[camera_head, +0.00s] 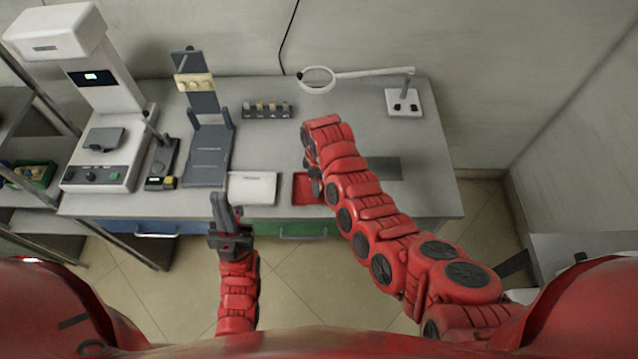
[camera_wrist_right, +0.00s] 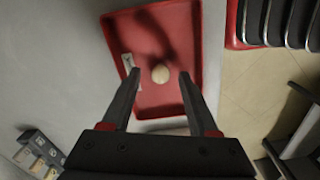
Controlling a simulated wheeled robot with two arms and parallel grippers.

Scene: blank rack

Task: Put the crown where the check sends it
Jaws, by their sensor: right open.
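A small pale round piece, which looks like the crown (camera_wrist_right: 160,74), lies in the red tray (camera_wrist_right: 185,20) in the right wrist view. My right gripper (camera_wrist_right: 155,80) is open, with its fingers over the tray and either side of the crown's line; nothing is held. In the head view the red tray (camera_head: 304,189) is partly covered by my right arm, and the crown is hidden. My left gripper (camera_head: 222,205) points up at the bench's front edge, near the white tray (camera_head: 252,189); its finger gap is not clear.
A white machine (camera_head: 100,130), a small dark device (camera_head: 162,165) and a grey stand (camera_head: 207,155) fill the bench's left. A block with several pieces (camera_head: 267,110) stands at the back. A ring lamp (camera_head: 318,79) stands at the back right. A dark mat (camera_head: 385,168) lies right.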

